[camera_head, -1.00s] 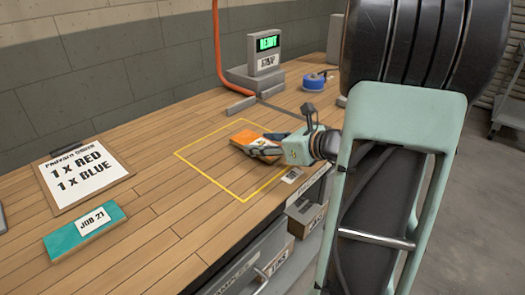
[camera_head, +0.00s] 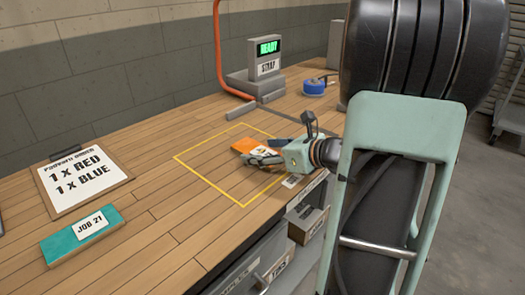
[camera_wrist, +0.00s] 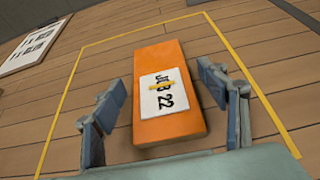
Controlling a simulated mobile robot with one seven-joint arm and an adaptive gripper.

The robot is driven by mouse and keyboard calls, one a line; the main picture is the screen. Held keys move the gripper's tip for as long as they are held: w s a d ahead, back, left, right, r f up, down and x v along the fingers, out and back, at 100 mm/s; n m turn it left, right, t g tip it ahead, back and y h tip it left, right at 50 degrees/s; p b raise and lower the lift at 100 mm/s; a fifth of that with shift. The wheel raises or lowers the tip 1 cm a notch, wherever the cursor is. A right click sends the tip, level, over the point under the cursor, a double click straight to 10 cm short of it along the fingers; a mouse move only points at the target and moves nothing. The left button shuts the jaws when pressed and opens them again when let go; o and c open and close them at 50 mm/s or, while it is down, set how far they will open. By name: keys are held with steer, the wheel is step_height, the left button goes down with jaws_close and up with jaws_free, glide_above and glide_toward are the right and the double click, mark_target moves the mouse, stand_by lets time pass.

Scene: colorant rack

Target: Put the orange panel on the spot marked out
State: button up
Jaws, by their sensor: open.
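The orange panel (camera_wrist: 178,122) carries a white label reading JOB 22 and lies flat on the wooden bench. It also shows in the head view (camera_head: 252,145), partly hidden by my gripper. A thin yellow outline (camera_head: 208,181) marks out a rectangle on the bench, and the panel lies inside it, towards its far right part. My gripper (camera_wrist: 157,100) is open, with one finger on each side of the panel's near part and gaps between the fingers and its sides. In the head view my gripper (camera_head: 262,157) is low over the outline's right side.
A teal JOB 21 panel (camera_head: 62,244) and a clipboard (camera_head: 112,189) reading 1 x RED, 1 x BLUE lie at the left. A strapping machine (camera_head: 266,75) with a READY display stands behind. Blue tape (camera_head: 314,87) is at the back right.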

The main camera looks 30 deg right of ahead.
steer(key=p+v, duration=0.2)
steer(key=v, duration=1)
